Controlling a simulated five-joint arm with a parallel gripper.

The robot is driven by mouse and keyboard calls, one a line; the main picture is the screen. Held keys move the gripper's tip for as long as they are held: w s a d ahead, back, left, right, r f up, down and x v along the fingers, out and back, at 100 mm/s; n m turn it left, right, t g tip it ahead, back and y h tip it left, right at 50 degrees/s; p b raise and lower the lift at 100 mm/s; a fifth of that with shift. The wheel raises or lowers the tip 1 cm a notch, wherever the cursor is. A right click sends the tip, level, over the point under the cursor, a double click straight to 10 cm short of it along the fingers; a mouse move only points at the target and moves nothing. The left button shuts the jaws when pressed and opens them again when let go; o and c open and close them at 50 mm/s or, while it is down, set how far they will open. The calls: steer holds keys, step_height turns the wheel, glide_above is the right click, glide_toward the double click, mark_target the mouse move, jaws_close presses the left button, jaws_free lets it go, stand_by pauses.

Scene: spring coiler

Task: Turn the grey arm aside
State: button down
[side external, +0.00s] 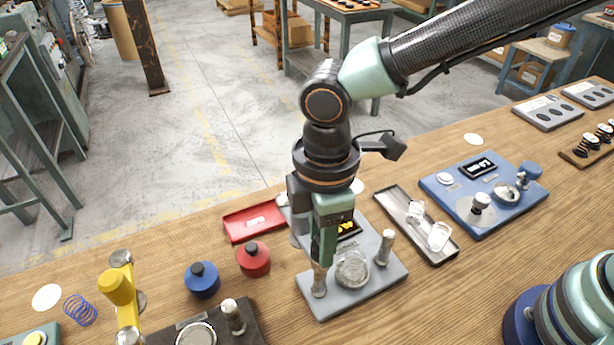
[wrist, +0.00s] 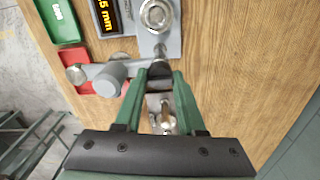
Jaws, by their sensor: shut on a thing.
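The grey arm (wrist: 110,74) shows in the wrist view as a bar with a thick round knob, reaching left from between my fingertips. In the side view my gripper mostly hides it. My gripper (wrist: 162,76) is shut on the near end of the grey arm, with a green finger on each side. In the side view my gripper (side external: 321,258) points down over the left side of the grey base plate (side external: 335,304). A round metal disc (side external: 352,270) and an upright metal post (side external: 384,248) stand on the plate.
A red tray (side external: 238,232) lies behind left, and a dark tray with clear pieces (side external: 408,208) lies to the right. Red (side external: 254,260) and blue (side external: 202,281) knobbed pots and a yellow arm (side external: 120,290) stand left. A blue device (side external: 460,218) is farther right.

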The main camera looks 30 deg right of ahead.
steer(key=c, duration=0.5)
jaws_free()
step_height(320, 180, up, 12)
stand_by(0.7)
